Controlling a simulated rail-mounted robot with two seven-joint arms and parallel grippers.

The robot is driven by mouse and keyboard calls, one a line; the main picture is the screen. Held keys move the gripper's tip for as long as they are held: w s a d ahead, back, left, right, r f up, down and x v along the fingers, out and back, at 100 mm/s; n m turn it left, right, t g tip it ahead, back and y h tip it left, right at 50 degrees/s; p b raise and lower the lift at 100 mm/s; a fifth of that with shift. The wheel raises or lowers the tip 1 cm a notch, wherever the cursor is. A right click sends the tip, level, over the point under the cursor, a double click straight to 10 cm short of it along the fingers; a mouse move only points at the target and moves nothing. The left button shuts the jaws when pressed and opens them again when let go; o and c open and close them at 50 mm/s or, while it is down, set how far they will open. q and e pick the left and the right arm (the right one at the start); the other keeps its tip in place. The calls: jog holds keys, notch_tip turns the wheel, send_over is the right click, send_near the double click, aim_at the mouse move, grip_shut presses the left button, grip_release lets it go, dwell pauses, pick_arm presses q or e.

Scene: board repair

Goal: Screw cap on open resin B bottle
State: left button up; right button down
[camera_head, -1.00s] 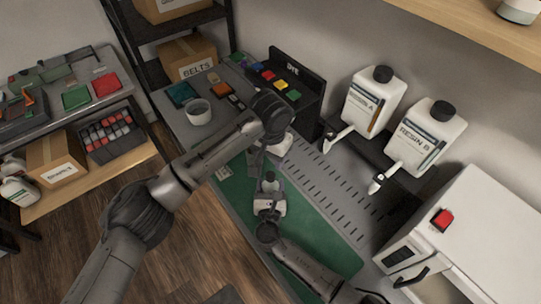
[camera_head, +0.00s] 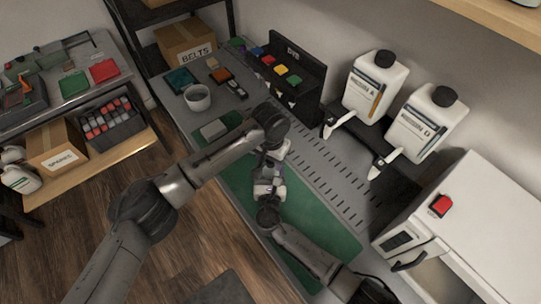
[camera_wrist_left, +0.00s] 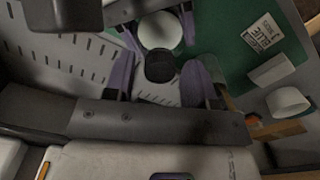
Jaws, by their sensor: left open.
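The resin B bottle (camera_head: 427,125) is white with a black cap (camera_head: 444,96) and stands upright in the wall rack. My left gripper (camera_head: 270,163) is over the green mat, close to my right gripper (camera_head: 268,188), well away from that bottle. In the left wrist view, its purple fingers (camera_wrist_left: 160,82) are open on both sides of a small black cylinder (camera_wrist_left: 160,66), which looks like a cap. A round white part (camera_wrist_left: 160,30) lies right behind the cylinder. I cannot tell whether it is a bottle or part of my right gripper. The right fingertips are mostly hidden.
The white resin A bottle (camera_head: 374,88) stands beside resin B. A white box-shaped appliance (camera_head: 475,215) with a red button is at the right. The green mat (camera_head: 325,232) is partly clear.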

pick_arm(q)
jog(key=shift+c, duration=0.2)
jog(key=c, duration=0.9)
jog(key=o, duration=1.1)
notch_tip(320, 180, up, 12)
jog(key=shift+r, duration=0.1)
pick_arm(e)
jog(key=shift+c, duration=0.9)
grip_release()
